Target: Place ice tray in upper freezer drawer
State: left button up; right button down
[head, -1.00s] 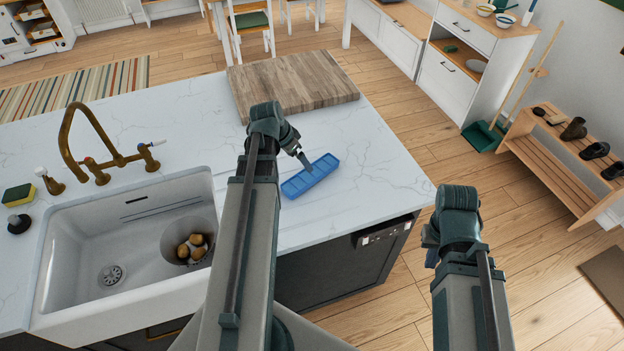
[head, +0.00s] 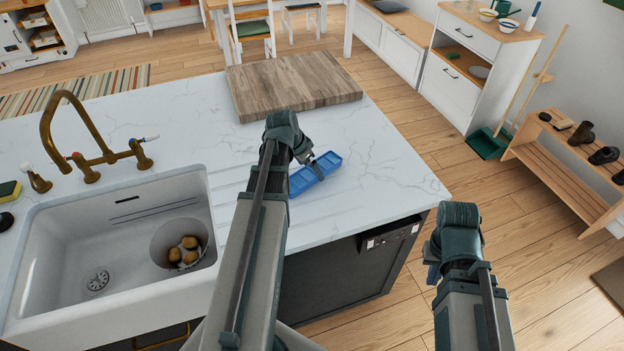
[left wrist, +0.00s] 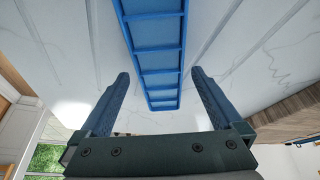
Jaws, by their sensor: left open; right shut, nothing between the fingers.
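The blue ice tray (head: 328,165) lies on the white marbled counter, right of the sink. In the left wrist view the ice tray (left wrist: 158,60) shows its row of compartments. My left gripper (head: 308,165) is at the tray in the head view; the arm hides part of the tray. In the left wrist view the open fingers of my left gripper (left wrist: 160,82) are on either side of the tray's narrow end, with gaps at both sides. My right gripper (head: 432,272) is shut and empty, beyond the counter's right edge, mostly hidden behind its arm. No freezer drawer is in view.
A white sink (head: 70,250) with a bowl of potatoes (head: 185,250) and a brass faucet (head: 90,160) is at the left. A wooden cutting board (head: 290,85) lies at the counter's back. Wooden floor (head: 470,170) is open to the right.

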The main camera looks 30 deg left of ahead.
pick_arm(q)
jog(key=shift+b+x, duration=0.35)
jog(key=shift+x, duration=0.5)
jog(key=shift+r, duration=0.1)
grip_shut()
